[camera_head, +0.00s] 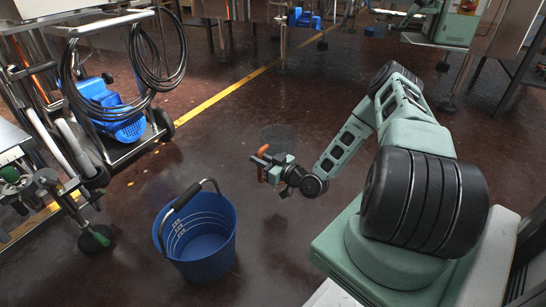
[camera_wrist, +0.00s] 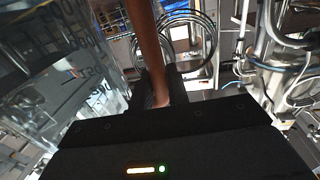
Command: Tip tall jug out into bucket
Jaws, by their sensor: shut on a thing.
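The tall jug (camera_head: 279,134) is clear and hard to make out in the head view, just behind my gripper. In the wrist view the jug (camera_wrist: 60,75) fills the left side, with dark printed markings on its wall. My gripper (camera_head: 268,166) is shut on its brown-orange handle (camera_wrist: 147,48). I cannot tell the jug's exact tilt or what is inside it. The blue bucket (camera_head: 203,268) stands upright on the floor, left of and nearer than my gripper, with its dark-gripped handle raised. The jug is apart from the bucket, not over it.
A trolley (camera_head: 150,140) with coiled black hoses and a blue basket (camera_head: 118,115) stands at the upper left. Stands and pipework (camera_head: 60,185) lie along the left edge. A yellow line (camera_head: 215,98) crosses the dark floor. Floor around the bucket's right side is clear.

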